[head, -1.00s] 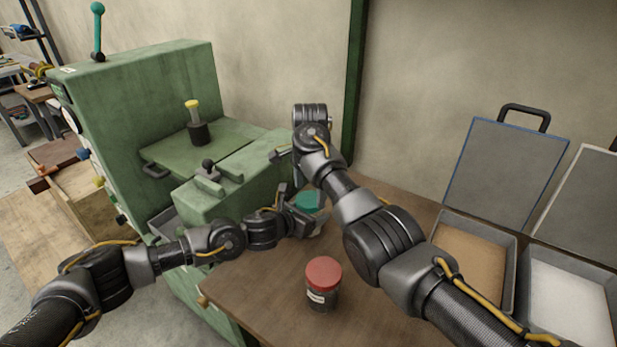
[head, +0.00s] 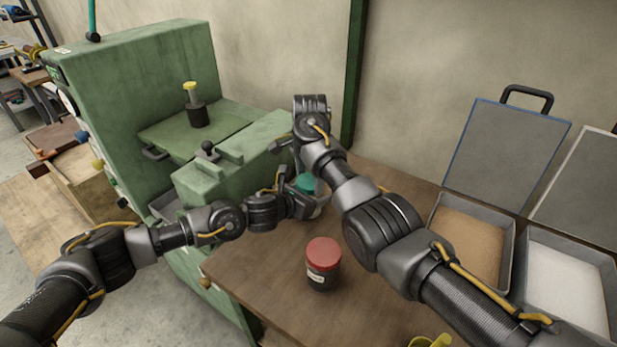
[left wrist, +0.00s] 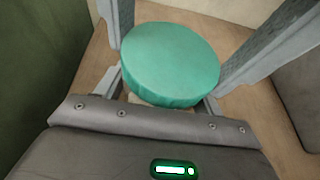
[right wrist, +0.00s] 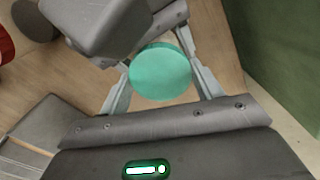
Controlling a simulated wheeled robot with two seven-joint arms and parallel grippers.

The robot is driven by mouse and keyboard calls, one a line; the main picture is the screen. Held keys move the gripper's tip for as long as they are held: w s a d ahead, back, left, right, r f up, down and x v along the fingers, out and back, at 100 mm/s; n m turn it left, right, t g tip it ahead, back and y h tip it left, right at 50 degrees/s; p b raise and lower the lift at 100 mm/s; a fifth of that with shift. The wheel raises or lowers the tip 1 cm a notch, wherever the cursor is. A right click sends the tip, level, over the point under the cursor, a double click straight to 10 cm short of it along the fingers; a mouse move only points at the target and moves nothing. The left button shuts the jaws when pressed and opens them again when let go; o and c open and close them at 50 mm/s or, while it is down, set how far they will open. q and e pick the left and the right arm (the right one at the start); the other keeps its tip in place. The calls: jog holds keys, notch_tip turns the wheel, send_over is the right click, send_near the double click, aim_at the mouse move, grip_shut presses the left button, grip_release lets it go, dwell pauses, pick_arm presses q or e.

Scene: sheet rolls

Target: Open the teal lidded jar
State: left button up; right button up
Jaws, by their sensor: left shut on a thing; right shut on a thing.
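The teal lidded jar stands on the brown table in the head view, its teal lid (head: 305,183) showing between my two hands and a pale bit of its body below. My left gripper (left wrist: 162,88) is shut on the jar's body, its fingers passing below the lid (left wrist: 170,62). My right gripper (right wrist: 157,66) comes from above and is shut on the lid (right wrist: 160,72), one finger on each side. The jar's body is mostly hidden by the lid and hands. I cannot tell whether the lid is raised from the rim.
A red-lidded jar (head: 323,263) stands nearer on the table (head: 270,290). A green machine (head: 140,75) is at the left. Open trays with brown (head: 468,250) and white (head: 565,280) contents are at the right. A yellow object (head: 430,341) shows at the bottom edge.

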pick_arm(q)
jog(key=shift+w+a, duration=0.1)
pick_arm(e)
jog(key=n, duration=0.9)
jog(key=shift+d+n, duration=0.1)
jog(key=shift+n, duration=0.3)
pick_arm(q)
jog(key=shift+a, duration=0.1)
pick_arm(e)
jog(key=o, duration=1.1)
jog(key=shift+r, duration=0.1)
